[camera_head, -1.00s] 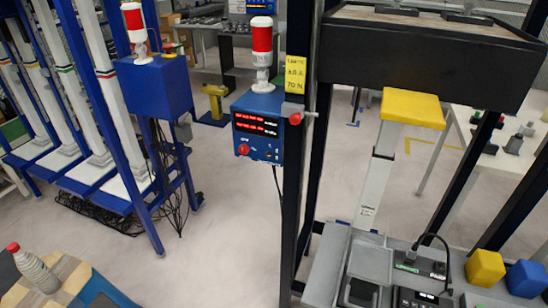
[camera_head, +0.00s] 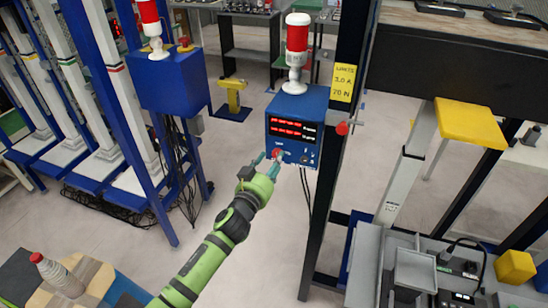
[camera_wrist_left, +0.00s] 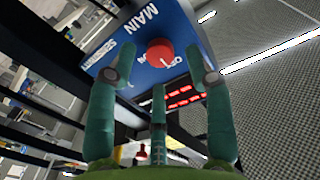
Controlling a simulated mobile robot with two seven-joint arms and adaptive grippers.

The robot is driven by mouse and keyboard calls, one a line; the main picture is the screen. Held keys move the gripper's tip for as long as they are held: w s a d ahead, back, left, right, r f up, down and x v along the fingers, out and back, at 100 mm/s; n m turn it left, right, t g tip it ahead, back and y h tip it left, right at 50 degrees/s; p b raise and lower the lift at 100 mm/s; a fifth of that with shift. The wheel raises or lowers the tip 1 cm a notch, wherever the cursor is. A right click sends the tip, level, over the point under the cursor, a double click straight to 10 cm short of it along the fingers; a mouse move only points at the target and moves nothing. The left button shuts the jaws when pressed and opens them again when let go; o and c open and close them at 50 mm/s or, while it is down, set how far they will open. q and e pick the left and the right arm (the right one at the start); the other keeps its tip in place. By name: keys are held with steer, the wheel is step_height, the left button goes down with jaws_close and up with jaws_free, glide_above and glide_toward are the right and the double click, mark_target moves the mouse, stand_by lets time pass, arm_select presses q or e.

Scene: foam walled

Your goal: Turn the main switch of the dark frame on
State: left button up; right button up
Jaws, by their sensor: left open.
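The dark frame (camera_head: 332,180) stands right of centre in the head view, with a blue control box (camera_head: 310,105) on its left post. The main switch is a round red knob (camera_head: 277,154) low on the box's face. In the left wrist view the knob (camera_wrist_left: 160,52) sits by the lettering MAIN, with a short white mark on it near OFF-like lettering. My left gripper (camera_head: 268,166) is open in front of the knob. In the wrist view its teal fingers (camera_wrist_left: 158,76) stand spread around the knob, without clear contact. My right gripper is not in view.
A red-white beacon (camera_head: 297,50) tops the box, and its red display is lit. A red-tipped pin (camera_head: 343,128) juts from the dark post beside it. A blue frame's box (camera_head: 168,78) stands to the left. Grey floor lies between.

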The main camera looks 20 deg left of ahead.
arm_select(q)
steer(key=shift+w+d, duration=0.1)
steer(key=shift+w, duration=0.75)
steer(key=shift+c, duration=0.4)
jaws_close()
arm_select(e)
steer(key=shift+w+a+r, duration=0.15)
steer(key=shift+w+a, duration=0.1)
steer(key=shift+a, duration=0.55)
